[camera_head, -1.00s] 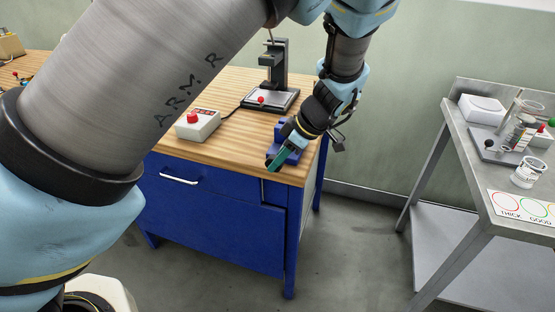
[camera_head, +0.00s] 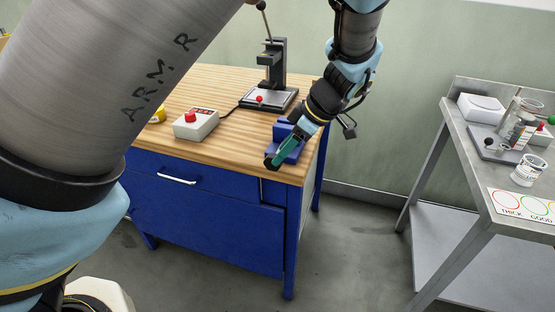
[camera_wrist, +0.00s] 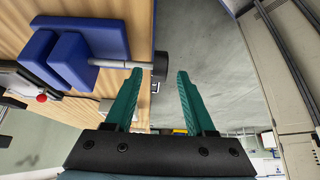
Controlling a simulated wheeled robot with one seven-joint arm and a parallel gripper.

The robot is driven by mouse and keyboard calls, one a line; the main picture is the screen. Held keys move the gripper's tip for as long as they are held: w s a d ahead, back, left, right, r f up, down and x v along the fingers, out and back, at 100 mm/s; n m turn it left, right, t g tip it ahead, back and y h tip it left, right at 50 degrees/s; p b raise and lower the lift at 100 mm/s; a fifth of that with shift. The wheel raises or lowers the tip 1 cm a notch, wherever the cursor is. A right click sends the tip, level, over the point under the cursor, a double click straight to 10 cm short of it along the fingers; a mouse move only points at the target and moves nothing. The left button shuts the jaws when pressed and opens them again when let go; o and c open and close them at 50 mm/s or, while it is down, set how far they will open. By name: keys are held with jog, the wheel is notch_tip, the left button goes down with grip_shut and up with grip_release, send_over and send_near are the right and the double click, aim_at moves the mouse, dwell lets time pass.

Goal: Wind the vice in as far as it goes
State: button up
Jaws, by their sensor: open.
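The blue vice (camera_head: 283,129) sits at the front right corner of the wooden bench, partly hidden behind my gripper. In the wrist view, its blue jaw blocks (camera_wrist: 72,62) stand with a narrow gap between them. A grey screw (camera_wrist: 115,64) runs out from them to a dark round end or handle (camera_wrist: 160,65). My gripper (camera_wrist: 159,74) is open, with one teal finger on each side of that dark end, which shows at the fingertips. I cannot tell whether a finger touches it. In the head view, my gripper (camera_head: 273,160) points down-left at the bench's front edge.
A grey metal table (camera_head: 470,150) with jars and a white box stands at right. Open floor lies between.

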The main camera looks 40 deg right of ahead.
jog(key=b+v, duration=0.1)
jog(key=v, duration=0.6)
